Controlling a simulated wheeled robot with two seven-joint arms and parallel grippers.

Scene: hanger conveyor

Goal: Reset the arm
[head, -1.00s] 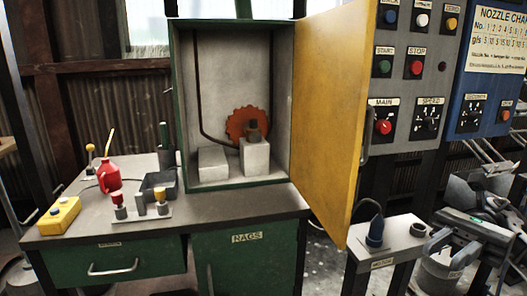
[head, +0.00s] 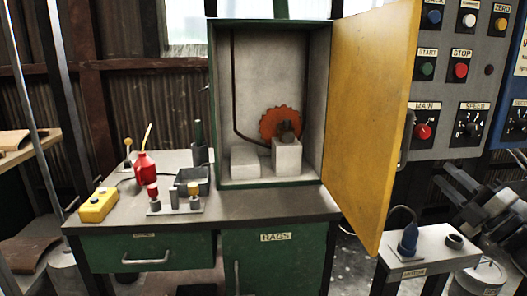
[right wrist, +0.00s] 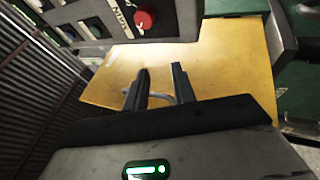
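My right gripper (head: 447,182) is at the right of the head view, above the small grey stand and to the right of the open yellow door (head: 372,120). Its fingers point toward the door side. In the right wrist view its two dark fingers (right wrist: 161,78) stand apart with nothing held between them. The yellow door (right wrist: 215,65) lies beyond the fingers, and a grey handle shows behind them. My left gripper is not in view.
The green cabinet (head: 218,110) stands open on the workbench (head: 125,224), with an orange toothed wheel (head: 276,123) inside. A red oil can (head: 146,172) and yellow button box (head: 98,205) are left. The grey stand (head: 428,248) and control panel (head: 448,92) are right.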

